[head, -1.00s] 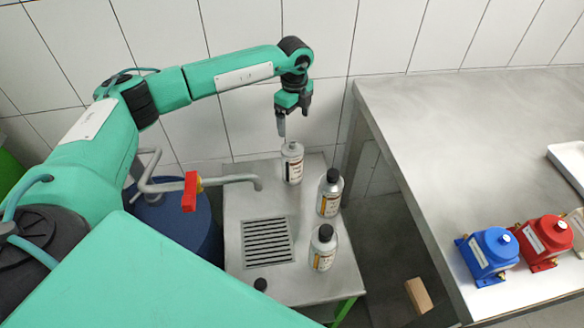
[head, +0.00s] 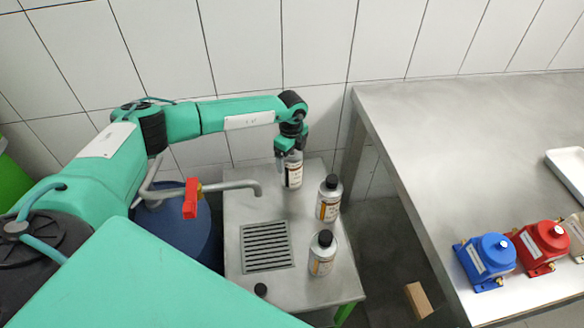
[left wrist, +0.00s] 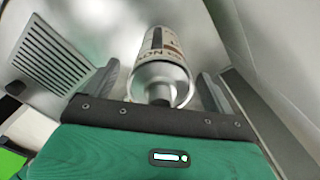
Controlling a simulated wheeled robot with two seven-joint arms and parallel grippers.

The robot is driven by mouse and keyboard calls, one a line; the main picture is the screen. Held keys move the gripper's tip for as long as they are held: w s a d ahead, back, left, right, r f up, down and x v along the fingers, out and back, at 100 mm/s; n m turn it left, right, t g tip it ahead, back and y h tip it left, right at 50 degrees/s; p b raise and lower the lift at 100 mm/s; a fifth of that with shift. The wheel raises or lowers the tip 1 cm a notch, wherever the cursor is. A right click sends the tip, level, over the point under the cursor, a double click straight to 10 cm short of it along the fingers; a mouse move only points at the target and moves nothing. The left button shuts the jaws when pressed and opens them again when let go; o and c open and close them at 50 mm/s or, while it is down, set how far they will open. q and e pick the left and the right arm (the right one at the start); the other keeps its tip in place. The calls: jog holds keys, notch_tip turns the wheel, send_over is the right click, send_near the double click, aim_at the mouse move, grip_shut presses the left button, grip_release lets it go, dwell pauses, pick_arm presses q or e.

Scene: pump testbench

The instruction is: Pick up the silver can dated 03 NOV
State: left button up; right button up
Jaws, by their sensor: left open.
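A silver can (head: 293,173) with a white, black and orange label stands upright at the back of the small steel table. My left gripper (head: 291,158) is over its top, with the fingers open on either side. In the left wrist view the can (left wrist: 161,62) lies between the two open fingers (left wrist: 158,78), with visible gaps beside it. Its label shows upside-down letters that look like "NO"; the full date cannot be read. Two more silver cans with black caps, a middle one (head: 329,200) and a front one (head: 322,255), stand nearby; their dates are too small to read.
A grey tap pipe with a red handle (head: 191,198) reaches over the table left of the cans. A drain grate (head: 266,246) and a loose black cap (head: 261,290) are at the front. A larger bench on the right holds blue (head: 490,256) and red (head: 543,243) pumps.

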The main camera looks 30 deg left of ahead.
pick_arm(q)
jog(key=shift+f, duration=0.9)
jog(key=shift+w+r, duration=0.1)
jog(key=c, duration=1.4)
jog(key=shift+c, duration=0.2)
